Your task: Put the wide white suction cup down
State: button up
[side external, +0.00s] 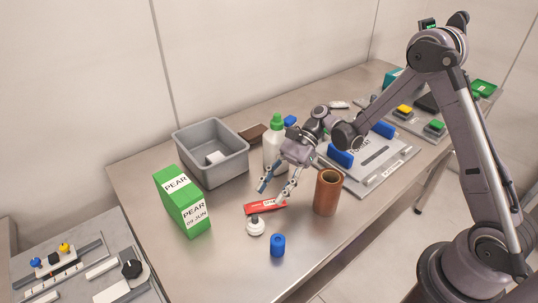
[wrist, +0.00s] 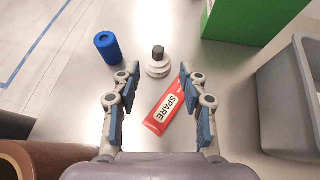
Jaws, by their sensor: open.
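The wide white suction cup (side external: 255,226) stands on the steel table with its dark stub upward, between the red packet and the blue cylinder. It also shows in the wrist view (wrist: 158,64), beyond my fingertips and apart from them. My gripper (side external: 275,189) is open and empty above the table, behind the cup in the side view. In the wrist view my gripper's two fingers (wrist: 157,80) are spread wide, with the red packet between and below them.
A red SPARE packet (side external: 265,207) lies near the cup. A blue cylinder (side external: 277,245), brown tube (side external: 327,192), green PEAR carton (side external: 182,203), white bottle (side external: 275,151) and grey bin (side external: 208,168) stand around.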

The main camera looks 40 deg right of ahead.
aim_at(259, 218)
jog(key=shift+x, duration=3.45)
jog(key=shift+s, duration=0.15)
jog(key=c, duration=0.7)
jog(key=shift+c, duration=0.2)
